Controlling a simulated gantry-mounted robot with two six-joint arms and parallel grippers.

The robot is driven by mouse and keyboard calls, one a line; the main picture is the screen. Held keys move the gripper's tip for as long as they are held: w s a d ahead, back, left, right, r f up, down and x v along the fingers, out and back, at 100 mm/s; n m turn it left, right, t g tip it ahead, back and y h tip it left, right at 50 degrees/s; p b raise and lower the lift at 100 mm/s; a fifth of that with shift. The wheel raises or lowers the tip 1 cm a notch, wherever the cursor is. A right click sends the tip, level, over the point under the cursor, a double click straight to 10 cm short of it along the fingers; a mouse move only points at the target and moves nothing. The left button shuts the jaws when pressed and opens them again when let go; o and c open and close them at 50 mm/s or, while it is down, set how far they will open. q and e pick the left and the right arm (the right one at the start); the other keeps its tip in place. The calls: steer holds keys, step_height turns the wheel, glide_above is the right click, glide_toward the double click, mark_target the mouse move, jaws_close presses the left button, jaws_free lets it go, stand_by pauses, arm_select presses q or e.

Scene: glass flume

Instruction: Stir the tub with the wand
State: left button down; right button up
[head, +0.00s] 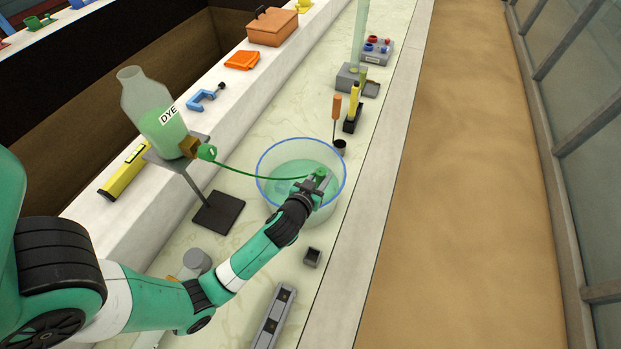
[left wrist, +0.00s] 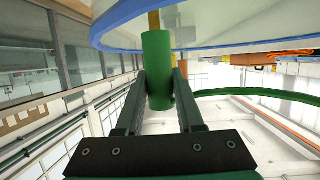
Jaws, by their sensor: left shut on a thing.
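The tub (head: 265,190) is a clear round vessel with a blue rim and pale green liquid in it, on the flume floor. My left gripper (head: 314,185) is at the tub, shut on the green handle of the wand (head: 320,173). In the left wrist view the wand (left wrist: 157,60) stands between the fingers of my left gripper (left wrist: 162,88), with a thin yellowish rod beyond it near the tub's blue rim (left wrist: 120,15). The rod's far end is hidden. My right gripper is not in view.
A green hose (head: 250,177) runs from the dye bottle (head: 150,110) on its stand (head: 218,212) to near the wand. An orange-handled tool (head: 336,107) and a yellow tool (head: 354,98) stand behind the tub.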

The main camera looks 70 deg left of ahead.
arm_select(q)
steer(key=shift+w+a+f, duration=0.1)
steer(key=shift+w+a, duration=0.05)
steer(key=shift+w, duration=0.25)
steer(key=shift+w+a+b, duration=0.7)
steer(key=shift+w+a, duration=1.05)
steer(key=shift+a, duration=0.35)
step_height(320, 180, up, 20)
steer(key=p, duration=1.8)
steer(key=shift+d, duration=0.15)
